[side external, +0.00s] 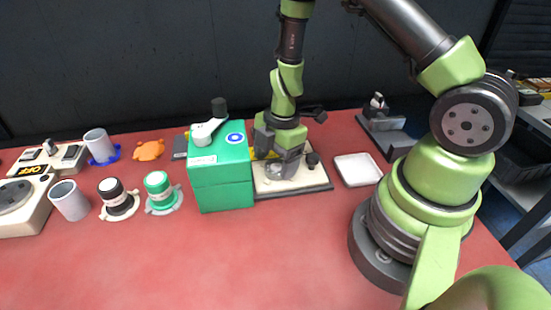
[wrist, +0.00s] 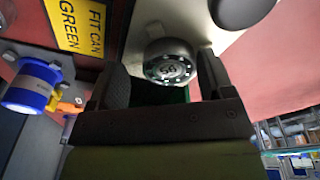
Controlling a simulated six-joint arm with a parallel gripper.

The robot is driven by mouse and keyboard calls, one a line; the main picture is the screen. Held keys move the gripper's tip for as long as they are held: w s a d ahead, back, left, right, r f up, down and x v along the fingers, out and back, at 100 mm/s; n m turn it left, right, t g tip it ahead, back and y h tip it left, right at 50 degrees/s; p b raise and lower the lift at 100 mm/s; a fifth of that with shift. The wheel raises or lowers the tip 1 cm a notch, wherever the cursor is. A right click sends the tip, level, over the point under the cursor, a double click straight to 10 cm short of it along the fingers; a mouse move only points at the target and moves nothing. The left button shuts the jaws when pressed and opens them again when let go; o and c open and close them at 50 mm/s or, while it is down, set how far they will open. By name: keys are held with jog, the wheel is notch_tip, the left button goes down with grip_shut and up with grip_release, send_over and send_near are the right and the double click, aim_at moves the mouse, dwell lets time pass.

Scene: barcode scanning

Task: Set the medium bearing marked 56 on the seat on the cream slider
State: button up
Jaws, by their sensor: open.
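A cream surface (wrist: 212,32) shows beyond the bearing in the wrist view. I cannot clearly make out the slider's seat.
A green box (side external: 222,182) with a grey lever stands just left of my gripper. A dark knob (side external: 313,160) is close on its right. A white tray (side external: 358,170) lies further right. Cups and round fixtures stand at left. The red table front is clear.

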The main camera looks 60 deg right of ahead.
aim_at(281, 162)
jog(key=shift+s+a+f+g, duration=0.1)
jog(key=shift+s+f+g, duration=0.2)
jog(key=shift+s+f, duration=0.35)
notch_tip(281, 162, up, 11)
jog(key=d, duration=0.1)
jog(key=shift+w+d, duration=0.15)
jog(key=shift+w, duration=0.15)
